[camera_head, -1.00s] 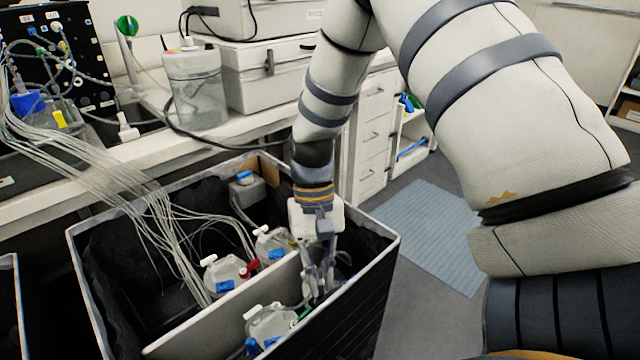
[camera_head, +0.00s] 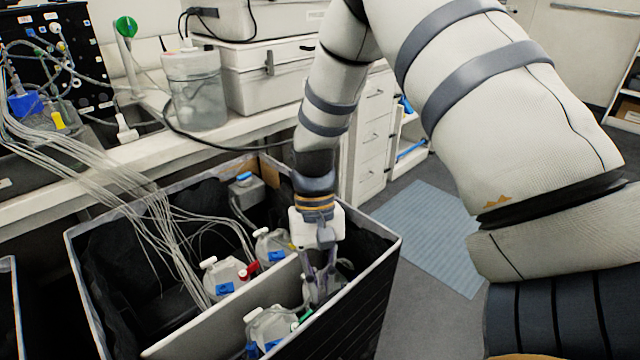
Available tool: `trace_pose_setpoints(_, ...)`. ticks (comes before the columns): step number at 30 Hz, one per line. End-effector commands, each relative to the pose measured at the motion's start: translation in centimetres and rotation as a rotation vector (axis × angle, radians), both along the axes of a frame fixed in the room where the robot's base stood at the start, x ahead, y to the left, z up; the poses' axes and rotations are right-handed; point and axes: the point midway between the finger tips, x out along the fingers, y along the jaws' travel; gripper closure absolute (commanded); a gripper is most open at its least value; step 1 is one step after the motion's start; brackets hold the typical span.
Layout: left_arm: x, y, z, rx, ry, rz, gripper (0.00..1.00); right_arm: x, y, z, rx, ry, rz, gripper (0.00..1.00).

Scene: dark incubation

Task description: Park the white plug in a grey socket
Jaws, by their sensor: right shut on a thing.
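My right gripper (camera_head: 319,290) reaches down into the black-lined crate, at its right side near a clear bottle (camera_head: 341,277). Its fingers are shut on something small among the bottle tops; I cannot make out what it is. I cannot pick out the white plug for certain. Clear bottles with white caps and blue, red and green fittings stand in the crate, one at the middle left (camera_head: 226,273) and one at the front (camera_head: 270,324). No grey socket can be told apart at this size. My left gripper is not in view.
The crate (camera_head: 400,240) has a light rim and a pale divider (camera_head: 215,330). Thin tubes (camera_head: 130,210) run into it from the black panel (camera_head: 75,60). A clear container (camera_head: 196,95) and grey cases (camera_head: 268,75) stand on the bench. A blue-grey mat (camera_head: 432,235) lies on clear floor.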

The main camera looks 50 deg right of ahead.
Motion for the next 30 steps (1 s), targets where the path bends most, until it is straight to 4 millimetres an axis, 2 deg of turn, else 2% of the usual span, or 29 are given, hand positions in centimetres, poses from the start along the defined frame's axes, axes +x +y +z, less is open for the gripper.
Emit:
trace_pose_setpoints(5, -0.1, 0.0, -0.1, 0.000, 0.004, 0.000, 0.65, 0.0, 0.0, -0.3, 0.001, 0.001, 0.000, 1.00)
trace_pose_setpoints(6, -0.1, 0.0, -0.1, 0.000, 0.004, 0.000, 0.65, 0.0, 0.0, -0.3, 0.000, 0.000, 0.000, 0.82)
trace_pose_setpoints(8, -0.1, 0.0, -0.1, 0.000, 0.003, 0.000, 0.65, 0.0, 0.0, -0.3, 0.000, 0.000, 0.000, 0.69)
trace_pose_setpoints(9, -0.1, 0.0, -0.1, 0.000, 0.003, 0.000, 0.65, 0.0, 0.0, -0.3, 0.000, 0.000, 0.000, 0.65)
trace_pose_setpoints(18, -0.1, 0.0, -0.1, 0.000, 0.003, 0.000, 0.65, 0.1, -0.1, 0.1, -0.001, -0.001, 0.000, 0.65)
trace_pose_setpoints(20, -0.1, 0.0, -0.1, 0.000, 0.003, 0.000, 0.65, 0.4, -0.3, 0.8, -0.002, -0.004, 0.000, 0.65)
trace_pose_setpoints(30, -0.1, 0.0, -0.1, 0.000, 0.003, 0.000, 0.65, 2.8, -2.1, 8.9, -0.001, -0.004, -0.001, 0.65)
